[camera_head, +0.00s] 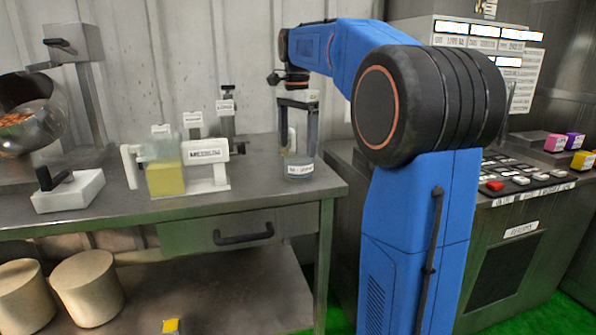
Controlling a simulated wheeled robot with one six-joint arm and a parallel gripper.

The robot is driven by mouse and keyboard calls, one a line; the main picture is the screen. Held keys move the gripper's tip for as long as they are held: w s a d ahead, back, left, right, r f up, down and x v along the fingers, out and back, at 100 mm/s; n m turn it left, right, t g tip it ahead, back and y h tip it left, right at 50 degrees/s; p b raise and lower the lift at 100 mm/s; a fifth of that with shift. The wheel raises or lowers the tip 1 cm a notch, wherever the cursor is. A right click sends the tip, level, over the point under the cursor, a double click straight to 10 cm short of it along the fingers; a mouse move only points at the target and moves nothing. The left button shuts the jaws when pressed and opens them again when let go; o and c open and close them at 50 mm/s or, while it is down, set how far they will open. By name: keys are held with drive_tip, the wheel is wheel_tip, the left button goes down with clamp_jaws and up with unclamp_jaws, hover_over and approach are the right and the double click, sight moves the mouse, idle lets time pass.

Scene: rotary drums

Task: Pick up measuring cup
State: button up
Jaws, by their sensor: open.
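A small clear cup with a bluish base and a label (299,171) stands upright near the right end of the metal table; I take it to be the measuring cup. My gripper (298,152) points down right over it, with its two dark fingers apart, one at each side of the cup's upper part. The jaws are open. Whether the fingers touch the cup, I cannot tell. A pale object (291,138) shows between the fingers, partly hidden.
A white labelled stand (208,171) with a yellow block (165,180) is left of the cup. Small dark devices (226,110) stand behind. A metal drum (30,135) is at far left. A control console (520,190) stands right of my blue arm. The table's front is clear.

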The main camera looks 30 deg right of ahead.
sight(298, 166)
drive_tip(key=shift+d+f, duration=0.2)
drive_tip(key=shift+f, duration=3.1)
drive_tip(key=c, duration=1.2)
